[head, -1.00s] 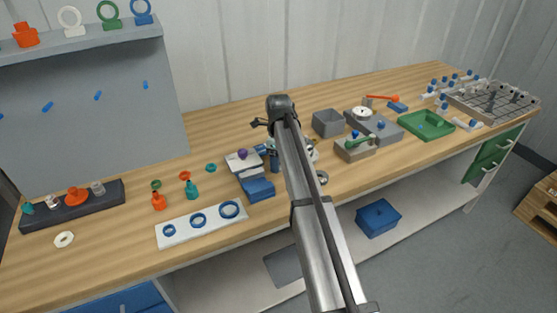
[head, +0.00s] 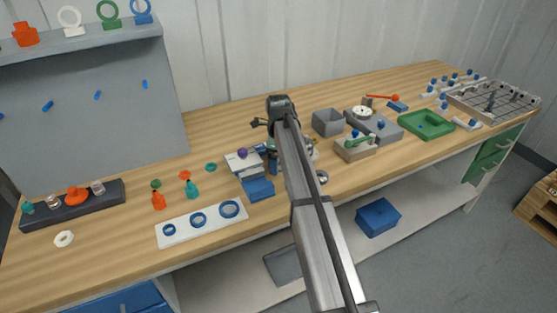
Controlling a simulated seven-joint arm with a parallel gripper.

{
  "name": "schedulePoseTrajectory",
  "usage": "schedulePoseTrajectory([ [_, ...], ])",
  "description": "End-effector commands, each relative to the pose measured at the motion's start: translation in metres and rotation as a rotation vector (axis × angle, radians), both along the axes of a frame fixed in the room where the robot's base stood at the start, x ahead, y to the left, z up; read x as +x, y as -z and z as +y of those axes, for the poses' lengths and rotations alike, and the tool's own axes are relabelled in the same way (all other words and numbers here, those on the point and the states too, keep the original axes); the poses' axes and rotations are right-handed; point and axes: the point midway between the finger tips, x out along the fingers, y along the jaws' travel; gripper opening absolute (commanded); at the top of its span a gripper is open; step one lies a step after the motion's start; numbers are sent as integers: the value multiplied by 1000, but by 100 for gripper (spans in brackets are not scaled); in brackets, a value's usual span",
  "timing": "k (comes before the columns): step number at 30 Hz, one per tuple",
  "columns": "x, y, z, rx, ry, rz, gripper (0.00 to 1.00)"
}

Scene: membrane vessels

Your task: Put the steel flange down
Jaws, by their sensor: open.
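My arm reaches across the middle of the bench in the head view, and its links cover much of the work area. My gripper (head: 273,160) points down beside the forearm, partly hidden by it. It is open, though its fingertips are hard to make out. A small grey metallic ring (head: 322,177), which looks like the steel flange, lies on the bench just right of the forearm, near the front edge. It is apart from the visible part of my gripper. I cannot tell what is behind the forearm.
A white-and-blue stepped fixture (head: 257,188) stands left of the gripper. A white plate with blue rings (head: 180,233) lies further left. A grey open box (head: 328,122), a grey block (head: 385,133) and a green tray (head: 444,127) are to the right. Bare bench shows at the back.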

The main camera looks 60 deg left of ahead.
Motion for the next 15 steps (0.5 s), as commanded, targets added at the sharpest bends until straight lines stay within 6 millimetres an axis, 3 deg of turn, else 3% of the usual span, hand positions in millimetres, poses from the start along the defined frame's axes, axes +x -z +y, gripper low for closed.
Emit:
schedulePoseTrajectory([
  [5, 0, -20, 1, 2, 0, -1, 89],
  [15, 0, -82, 1, 2, 0, -1, 89],
])
